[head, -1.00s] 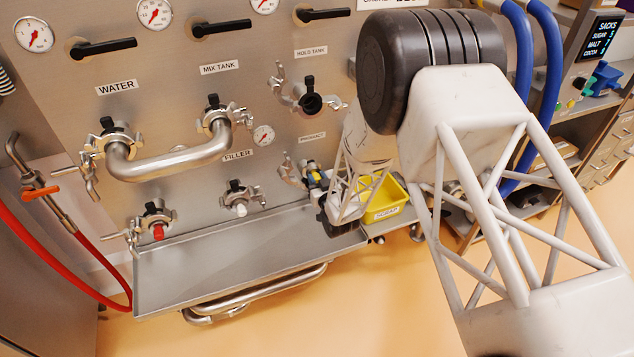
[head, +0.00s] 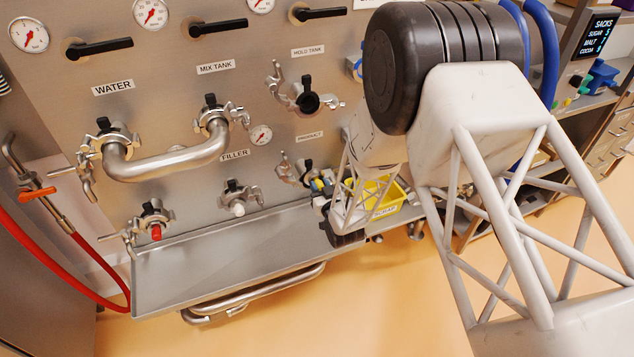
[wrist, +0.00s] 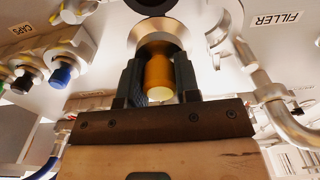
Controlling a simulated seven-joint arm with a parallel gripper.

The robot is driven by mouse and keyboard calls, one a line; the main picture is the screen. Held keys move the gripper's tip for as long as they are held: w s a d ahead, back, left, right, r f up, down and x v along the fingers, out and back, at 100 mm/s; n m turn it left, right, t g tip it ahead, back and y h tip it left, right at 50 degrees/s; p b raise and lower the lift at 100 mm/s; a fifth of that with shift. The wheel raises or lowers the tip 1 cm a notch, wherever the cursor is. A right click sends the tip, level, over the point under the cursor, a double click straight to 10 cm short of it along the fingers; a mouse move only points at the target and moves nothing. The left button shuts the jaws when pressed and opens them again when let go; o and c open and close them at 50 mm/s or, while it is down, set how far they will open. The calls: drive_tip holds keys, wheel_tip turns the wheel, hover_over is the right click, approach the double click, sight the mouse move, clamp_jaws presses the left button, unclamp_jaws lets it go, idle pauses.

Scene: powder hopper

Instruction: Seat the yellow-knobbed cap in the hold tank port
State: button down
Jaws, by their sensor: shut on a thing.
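The yellow-knobbed cap (wrist: 158,75) shows in the wrist view as an orange-yellow knob below a wide silver disc. My gripper (wrist: 158,88) is shut on the knob, one dark finger on each side. The hold tank port (head: 307,102) is above, under the HOLD TANK label. Its mouth looks dark and open, and its clamp arms are spread.
A steel tray (head: 240,255) juts out below the ports. A yellow SCRAP bin (head: 388,203) stands right of it. A bent pipe (head: 165,158) joins the WATER and MIX TANK ports. In the wrist view, several capped fittings (wrist: 61,76) sit at left near the CAPS label.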

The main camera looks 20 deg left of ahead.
drive_tip(key=shift+v, duration=2.45)
drive_tip(key=shift+w+r, duration=0.1)
drive_tip(key=shift+r, duration=0.15)
wheel_tip(320, 180, up, 31)
drive_tip(key=shift+f, duration=0.2)
drive_tip(key=shift+w+a, duration=0.1)
drive_tip(key=shift+a, duration=0.1)
drive_tip(key=shift+w+a+f, duration=1.25)
drive_tip(key=shift+w+a, duration=0.25)
drive_tip(key=shift+w+a+f, duration=1.25)
drive_tip(key=shift+w+a, duration=0.25)
drive_tip(key=shift+f, duration=0.45)
